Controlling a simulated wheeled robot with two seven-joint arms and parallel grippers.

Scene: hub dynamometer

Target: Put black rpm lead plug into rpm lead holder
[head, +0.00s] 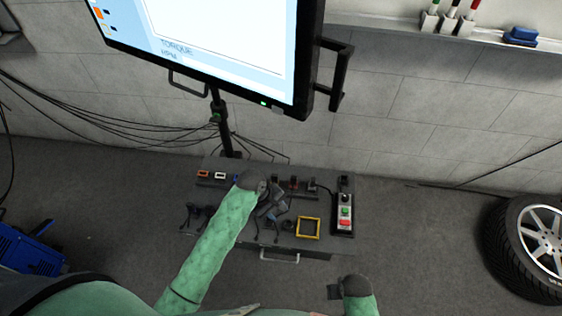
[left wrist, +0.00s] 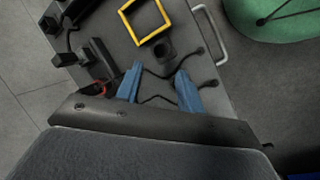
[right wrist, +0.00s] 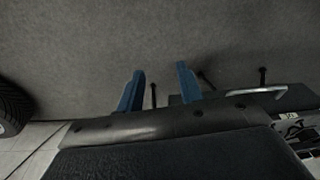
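My left gripper (head: 272,208) is over the middle of the grey bench top (head: 262,236). In the left wrist view its blue fingers (left wrist: 160,72) are apart, with a thin black lead (left wrist: 152,98) showing between and below them. A dark block (left wrist: 165,50) with a round top lies just beyond the fingertips, beside the yellow frame. Dark plug-like pieces (head: 310,185) stand along the bench's back edge. I cannot tell which piece is the rpm lead plug or which is its holder. My right gripper (head: 335,291) is off the bench's front; its fingers (right wrist: 160,72) are apart and empty.
The yellow square frame (head: 308,228) and a button box (head: 344,214) occupy the bench's right part. A handle (head: 280,256) sticks out in front. The monitor (head: 205,45) hangs behind on a post. A wheel (head: 530,245) stands far right. Floor between is clear.

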